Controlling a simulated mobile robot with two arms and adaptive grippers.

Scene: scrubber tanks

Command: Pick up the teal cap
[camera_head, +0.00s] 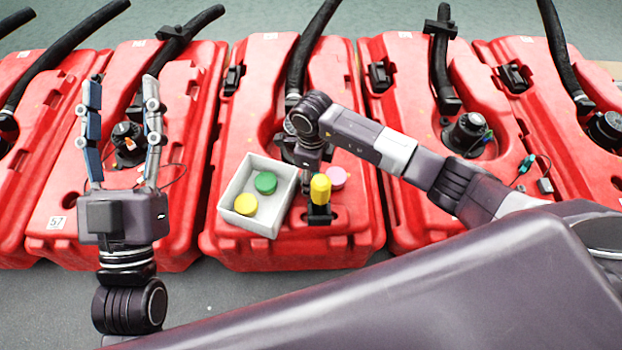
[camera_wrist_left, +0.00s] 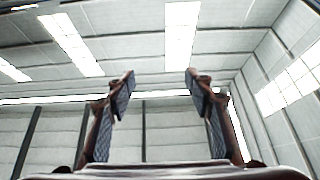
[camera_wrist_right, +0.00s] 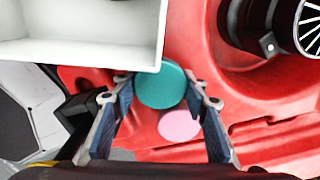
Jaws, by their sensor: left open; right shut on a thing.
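The teal cap (camera_wrist_right: 160,85) is round and sits between the fingertips of my right gripper (camera_wrist_right: 160,90) in the right wrist view. My right gripper is shut on it. In the head view, my right gripper (camera_head: 310,165) reaches down over the middle red tank, and the teal cap is hidden there. My left gripper (camera_head: 121,95) is open and empty, fingers pointing up, at the left in the head view. The left wrist view shows its two fingers (camera_wrist_left: 158,85) apart with only ceiling and walls behind.
A white box (camera_head: 287,209) left of my right gripper holds a green cap (camera_head: 265,182) and a yellow cap (camera_head: 245,204). A pink cap (camera_head: 337,177) lies on the middle tank (camera_head: 335,260). A yellow-topped black piece (camera_head: 320,188) stands close by. Black hoses (camera_head: 313,45) rise from the tanks.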

